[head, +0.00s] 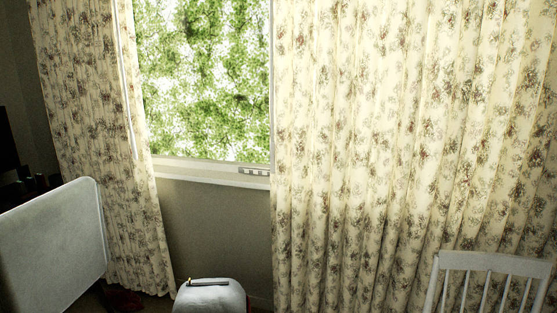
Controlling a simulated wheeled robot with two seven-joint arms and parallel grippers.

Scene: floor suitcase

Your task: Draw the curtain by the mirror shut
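Two cream curtains with a floral print hang in front of a window (205,80). The left curtain (100,140) is gathered in folds at the left edge of the window. The right curtain (400,140) spreads widely across the right half of the view. A bare gap between them shows green foliage through the glass, with grey wall below the sill. No mirror can be made out, so I cannot tell which curtain is by it. Neither of my grippers is in view.
A white panel-like object (52,245) stands at the lower left, in front of the left curtain. A rounded white object (210,297) with a small dark item on top is at bottom centre. A white slatted chair back (490,265) stands before the right curtain.

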